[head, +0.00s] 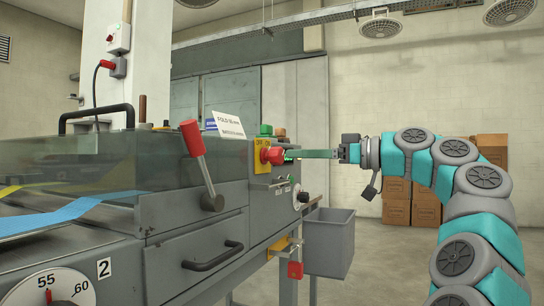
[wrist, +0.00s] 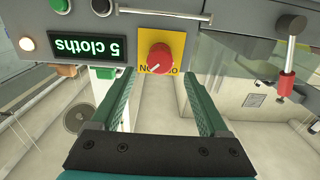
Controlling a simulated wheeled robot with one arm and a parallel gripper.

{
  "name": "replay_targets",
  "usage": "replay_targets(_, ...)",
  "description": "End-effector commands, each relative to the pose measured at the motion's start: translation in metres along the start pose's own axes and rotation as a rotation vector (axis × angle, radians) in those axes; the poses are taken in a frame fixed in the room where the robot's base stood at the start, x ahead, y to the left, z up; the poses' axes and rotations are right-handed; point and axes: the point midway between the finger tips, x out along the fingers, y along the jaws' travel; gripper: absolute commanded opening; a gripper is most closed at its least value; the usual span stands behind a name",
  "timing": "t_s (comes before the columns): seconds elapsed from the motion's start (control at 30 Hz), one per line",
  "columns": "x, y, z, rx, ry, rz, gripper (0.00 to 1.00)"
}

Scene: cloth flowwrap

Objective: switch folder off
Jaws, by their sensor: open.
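The red rotary knob (head: 273,155) sits on a yellow plate (head: 262,145) marked OFF and ON, on the grey folder machine's end. In the wrist view, the knob (wrist: 161,59) appears between and beyond my fingertips. Its white mark points to the lower left, towards the partly covered "ON" lettering, which is upside down there. My gripper (head: 292,154) reaches in from the right with its teal fingers towards the knob. In the wrist view, my gripper (wrist: 167,85) is open, with one finger on each side and nothing held. I cannot tell whether the fingertips overlap the knob in depth.
Close to the knob are a green button (head: 266,130), a lit "5 cloths" display (wrist: 90,48) and a dial (head: 301,199). A red-handled lever (head: 197,150) stands on the machine.

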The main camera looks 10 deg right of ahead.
Motion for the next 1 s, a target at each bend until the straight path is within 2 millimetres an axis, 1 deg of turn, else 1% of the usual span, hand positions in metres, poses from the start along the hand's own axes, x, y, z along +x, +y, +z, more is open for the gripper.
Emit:
replay_targets(0.3,0.05,0.0,0.002,0.002,-0.005,-0.003,0.78)
replay_targets(0.4,0.061,0.0,0.002,0.002,-0.003,-0.002,0.78)
replay_targets(0.5,0.066,0.001,0.001,0.002,-0.001,0.0,0.78)
replay_targets(0.7,0.066,0.0,0.001,0.002,0.0,0.0,0.78)
replay_targets(0.73,0.066,0.0,0.001,0.002,0.0,0.0,0.77)
replay_targets(0.77,0.066,0.0,0.001,0.002,0.0,0.0,0.74)
replay_targets(1.0,0.066,0.0,0.001,0.002,-0.001,0.0,0.47)
